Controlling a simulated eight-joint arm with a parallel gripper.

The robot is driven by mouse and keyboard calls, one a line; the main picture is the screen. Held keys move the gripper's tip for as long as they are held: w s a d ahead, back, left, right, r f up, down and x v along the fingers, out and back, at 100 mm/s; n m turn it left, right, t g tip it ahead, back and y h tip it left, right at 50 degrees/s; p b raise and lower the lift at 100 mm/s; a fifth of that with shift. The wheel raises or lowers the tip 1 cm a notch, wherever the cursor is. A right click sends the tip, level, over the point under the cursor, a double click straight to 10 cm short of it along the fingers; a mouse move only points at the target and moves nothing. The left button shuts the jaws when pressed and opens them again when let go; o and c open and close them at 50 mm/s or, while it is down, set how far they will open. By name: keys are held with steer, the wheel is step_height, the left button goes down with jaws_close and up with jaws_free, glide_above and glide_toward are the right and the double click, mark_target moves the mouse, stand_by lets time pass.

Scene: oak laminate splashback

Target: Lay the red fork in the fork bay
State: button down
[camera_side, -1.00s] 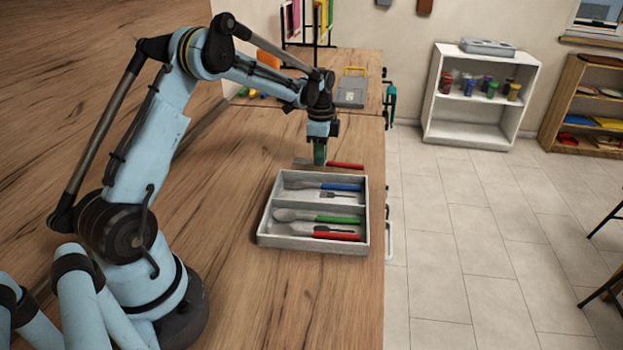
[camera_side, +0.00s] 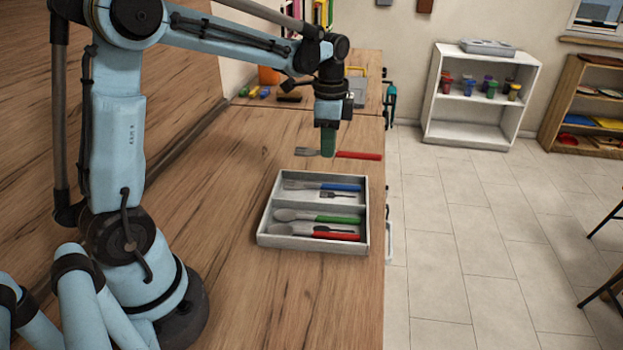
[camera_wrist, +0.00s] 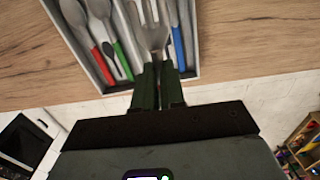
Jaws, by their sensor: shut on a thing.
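My gripper (camera_side: 328,150) is shut on the red fork (camera_side: 358,156), gripping it between its grey tines and red handle. The fork is held level above the counter, behind the tray, tines left and handle right. In the wrist view its grey head (camera_wrist: 153,38) sticks out past my fingertips (camera_wrist: 158,85), with the tray beyond. The grey tray (camera_side: 262,226) has two bays. The rear fork bay (camera_side: 290,176) holds a blue-handled fork (camera_side: 335,186) and shows a dark fork mark. The front bay holds a green-handled spoon (camera_side: 335,218) and a red-handled spoon (camera_side: 335,236).
The tray's rim and divider (camera_side: 320,206) stand up from the counter. The wooden counter (camera_side: 225,200) is clear left of the tray. A grey case (camera_side: 356,90), a dark brush-like item (camera_side: 289,97) and small coloured items lie farther back. The counter's right edge drops to the tiled floor.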

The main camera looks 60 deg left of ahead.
mark_target(311, 155)
steer(key=s, duration=0.1)
steer(key=s+a, duration=0.1)
steer(key=s, duration=0.1)
steer(key=shift+s+r+n, duration=0.15)
steer(key=shift+s+n, duration=0.15)
steer(key=shift+f, duration=5.3)
steer(key=shift+f, duration=0.6)
steer(key=c, duration=1.1)
jaws_free()
steer(key=shift+c, duration=0.2)
step_height(311, 155, up, 12)
steer(key=shift+d+r, duration=0.1)
steer(key=shift+d, duration=0.1)
